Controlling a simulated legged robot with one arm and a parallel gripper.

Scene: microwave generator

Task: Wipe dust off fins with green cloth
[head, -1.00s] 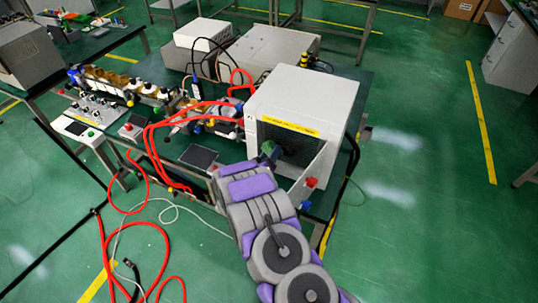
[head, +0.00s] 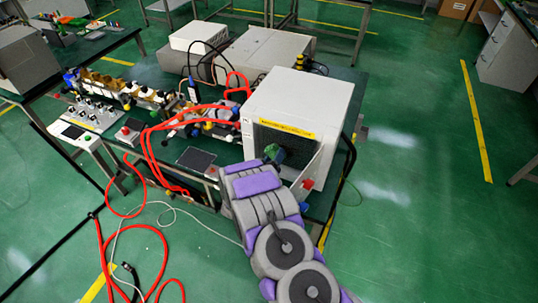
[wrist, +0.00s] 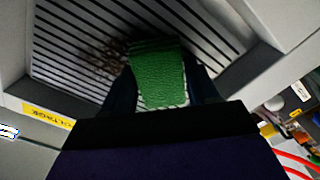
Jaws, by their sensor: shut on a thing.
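The green cloth (wrist: 158,78) is held between the fingers of my gripper (wrist: 160,98) in the wrist view. My gripper is shut on it. The cloth lies over or right in front of the slatted fins (wrist: 215,40); whether it touches them I cannot tell. Dark brown dust (wrist: 105,58) shows on the fins to the left of the cloth. In the head view the cloth (head: 273,152) is a small green patch at the front opening of the white box (head: 300,98). My arm hides part of that opening, and the fins are too dark to make out there.
The box has a yellow label (head: 287,128) and a front panel standing open, with a red knob (head: 308,184). Red hoses (head: 152,150) and a small dark screen (head: 197,159) are left of my arm. Cables (head: 150,235) lie on the green floor.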

